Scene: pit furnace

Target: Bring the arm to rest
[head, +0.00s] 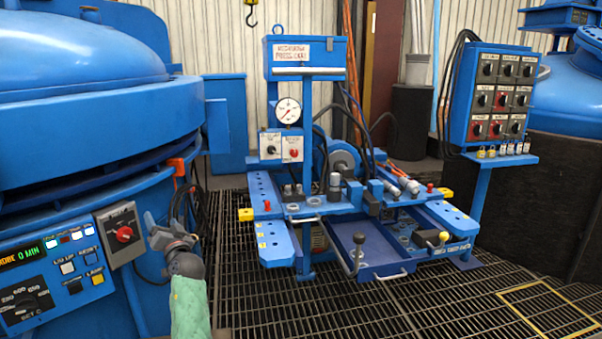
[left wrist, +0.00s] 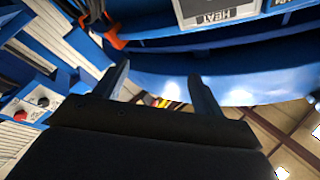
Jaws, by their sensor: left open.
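My left gripper (head: 155,226) is raised in front of the blue furnace (head: 95,140), just right of the grey switch box (head: 122,233) with a red knob. It looks empty. In the left wrist view the two dark fingers of my left gripper (left wrist: 160,88) stand apart with nothing between them. The furnace's blue side (left wrist: 200,85) lies beyond them. I cannot tell whether a fingertip touches the furnace or the box. My right gripper is not in view.
A furnace control panel (head: 55,268) with a green display is left of my arm. A blue hydraulic cart (head: 375,250) stands on the grated floor ahead. A switch panel (head: 497,95) with padlocks stands at right. Grating (head: 320,315) in front of the cart is clear.

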